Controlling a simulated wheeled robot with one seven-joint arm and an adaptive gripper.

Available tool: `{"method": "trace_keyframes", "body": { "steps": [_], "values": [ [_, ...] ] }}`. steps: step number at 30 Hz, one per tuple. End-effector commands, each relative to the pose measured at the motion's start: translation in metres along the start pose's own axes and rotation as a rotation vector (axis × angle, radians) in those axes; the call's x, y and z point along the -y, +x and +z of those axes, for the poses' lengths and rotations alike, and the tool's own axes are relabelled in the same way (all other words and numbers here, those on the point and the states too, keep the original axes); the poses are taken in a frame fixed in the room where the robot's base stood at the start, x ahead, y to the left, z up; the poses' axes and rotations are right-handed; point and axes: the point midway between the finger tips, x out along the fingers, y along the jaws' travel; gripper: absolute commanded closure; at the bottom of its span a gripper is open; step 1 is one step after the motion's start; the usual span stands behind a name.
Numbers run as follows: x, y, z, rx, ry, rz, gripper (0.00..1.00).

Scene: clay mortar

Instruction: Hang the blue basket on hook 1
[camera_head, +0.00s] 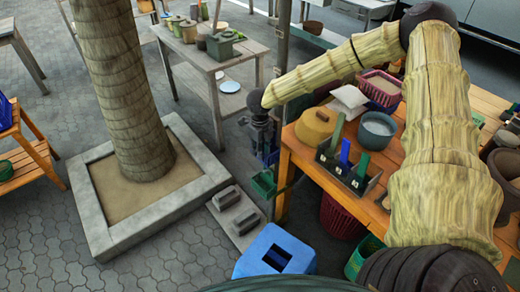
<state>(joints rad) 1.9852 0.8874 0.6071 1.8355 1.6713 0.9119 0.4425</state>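My gripper (262,138) points down beside the left edge of the wooden table, close to a grey post (283,50). It is small and dark, and I cannot tell if its fingers are open or shut. A bluish shape shows just below the gripper, too small to tell if it is a basket or held. A blue basket-like thing (5,113) is on a wooden stand at the far left, cut off by the picture edge. I cannot make out hook 1 or any hook number.
The wooden table (294,150) holds a tan round lidded thing (316,125), a grey-blue bowl (377,130) and a red basket (379,90). A green container (264,184) is below the gripper. A blue box (276,254) stands in front. A trunk in a stone planter (108,243) stands left.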

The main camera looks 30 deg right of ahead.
Motion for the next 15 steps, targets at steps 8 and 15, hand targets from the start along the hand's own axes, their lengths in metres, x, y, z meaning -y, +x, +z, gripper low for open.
{"method": "trace_keyframes", "body": {
  "steps": [8, 15],
  "values": [
    [0.003, -0.021, 0.002, 0.004, 0.005, -0.004, 0.70],
    [0.002, -0.060, 0.000, 0.003, 0.005, -0.004, 0.70]
  ]
}}
